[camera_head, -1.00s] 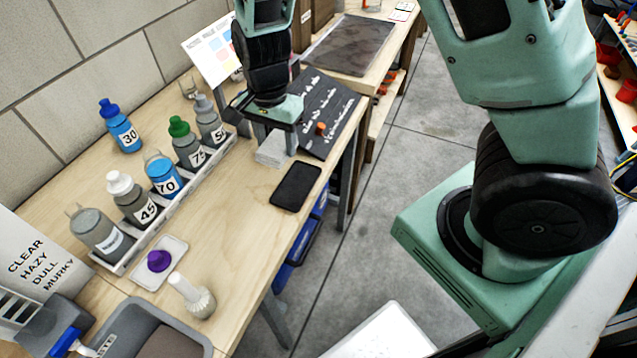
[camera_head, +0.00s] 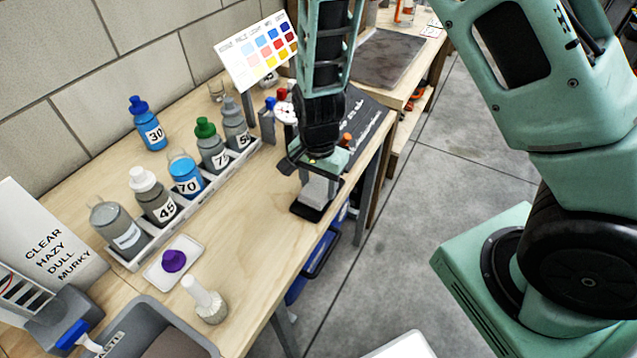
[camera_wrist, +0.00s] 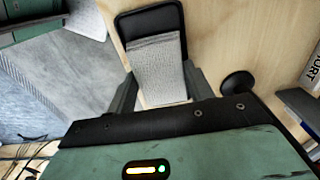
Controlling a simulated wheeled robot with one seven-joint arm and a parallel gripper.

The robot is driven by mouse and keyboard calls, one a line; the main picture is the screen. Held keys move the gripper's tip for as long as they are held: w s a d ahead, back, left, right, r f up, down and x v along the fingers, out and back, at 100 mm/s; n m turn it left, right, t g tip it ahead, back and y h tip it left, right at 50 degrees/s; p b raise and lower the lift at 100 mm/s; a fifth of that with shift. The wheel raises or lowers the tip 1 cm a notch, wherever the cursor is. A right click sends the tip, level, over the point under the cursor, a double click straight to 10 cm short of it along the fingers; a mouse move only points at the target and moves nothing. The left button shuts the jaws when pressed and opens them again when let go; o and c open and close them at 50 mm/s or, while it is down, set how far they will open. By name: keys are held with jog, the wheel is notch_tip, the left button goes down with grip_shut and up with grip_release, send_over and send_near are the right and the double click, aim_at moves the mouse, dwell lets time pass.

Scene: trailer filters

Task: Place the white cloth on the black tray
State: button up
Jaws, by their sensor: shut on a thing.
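My gripper (camera_head: 316,178) is shut on the white cloth (camera_head: 317,192), a pale folded block. The cloth is over the black tray (camera_head: 299,212), near the front edge of the wooden table. In the wrist view, the cloth (camera_wrist: 159,72) lies between my two fingers and covers part of the black tray (camera_wrist: 150,22). The tray's far end and rim show beyond the cloth. I cannot tell whether the cloth touches the tray.
Several numbered bottles stand in and beside a long rack (camera_head: 190,213) to the left. A dark board (camera_head: 367,119) with white writing lies behind my gripper. A small white dish (camera_head: 159,273) holds a purple cap (camera_head: 174,261). Bare table lies between rack and tray.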

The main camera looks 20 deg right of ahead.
aim_at(318, 187)
jog(key=shift+f, duration=0.25)
jog(key=o, duration=1)
notch_tip(318, 187, up, 12)
jog(key=s+a+r+n, duration=0.2)
jog(key=s+r+n, duration=0.1)
jog(key=s+n, duration=0.3)
jog(key=s+a+r+n, duration=0.2)
jog(key=s+r+n, duration=0.1)
jog(key=s+n, duration=0.3)
jog(key=s+a+r+n, duration=0.2)
jog(key=s+r+n, duration=0.1)
jog(key=s+n, duration=0.3)
jog(key=shift+s+a+r+n+y+p, duration=0.1)
jog(key=shift+s+n+y+p, duration=0.1)
jog(key=shift+s, duration=0.3)
jog(key=shift+s+r+n+y+p, duration=0.1)
jog(key=shift+s+p, duration=0.1)
jog(key=shift+s, duration=0.3)
